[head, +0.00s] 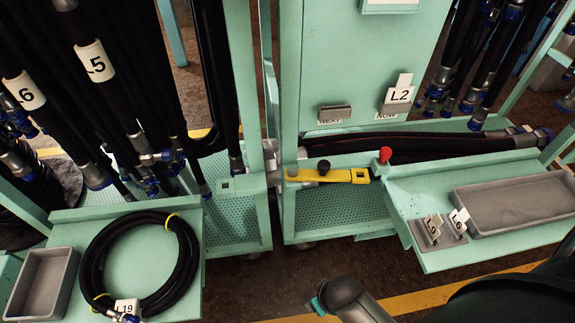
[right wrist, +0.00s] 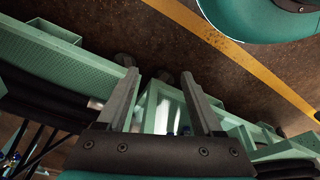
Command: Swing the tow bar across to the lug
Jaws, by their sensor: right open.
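The yellow tow bar (head: 335,176) lies along the front edge of the right-hand cart in the head view. It has a black knob (head: 323,165) near its left part and a square hole near its right end. A red-knobbed pin (head: 384,156) stands beside that right end. A small green block with a dark square opening (head: 226,186) on the left-hand cart's front edge may be the lug; I cannot tell for sure. My right gripper (right wrist: 158,80) is open and empty in the right wrist view, above the carts and floor. The tow bar cannot be made out there. My left gripper is not in view.
A coiled hose (head: 187,255) tagged L19 lies on the left shelf beside a grey bin (head: 42,284). A grey tray (head: 515,203) and tag holders (head: 428,232) sit on the right shelf. Hoses hang at both sides. Floor (head: 300,272) with a yellow stripe is open in front.

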